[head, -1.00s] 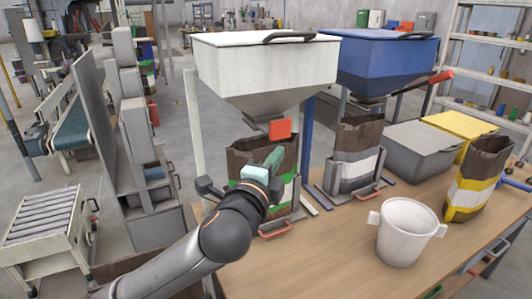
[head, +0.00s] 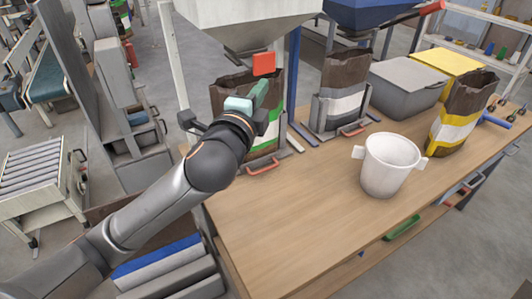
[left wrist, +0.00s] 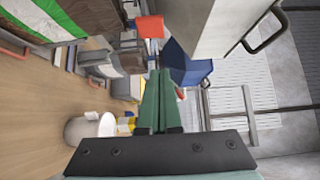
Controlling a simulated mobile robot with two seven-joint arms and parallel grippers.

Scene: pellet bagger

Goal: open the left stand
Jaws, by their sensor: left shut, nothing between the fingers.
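The left stand (head: 283,143) is a grey frame around a brown, green and white bag (head: 233,92) under the white hopper (head: 243,24). Its red-orange handle (head: 263,166) lies low at the front, near the table. My left gripper (head: 262,92) has green fingers that are shut and empty. It is in front of the upper part of the bag, below the hopper's red tab (head: 264,63), well above the stand's handle. My arm hides part of the stand and bag. The left wrist view shows the closed fingertips (left wrist: 158,74) and the red tab (left wrist: 150,27) beyond. My right gripper is out of view.
A second stand (head: 322,112) with a bag and red handle (head: 352,130) is to the right, under the blue hopper (head: 368,12). A white bucket (head: 388,165), a yellow-banded bag (head: 458,125) and a grey bin (head: 408,86) are on the table. The table's front middle (head: 300,220) is clear.

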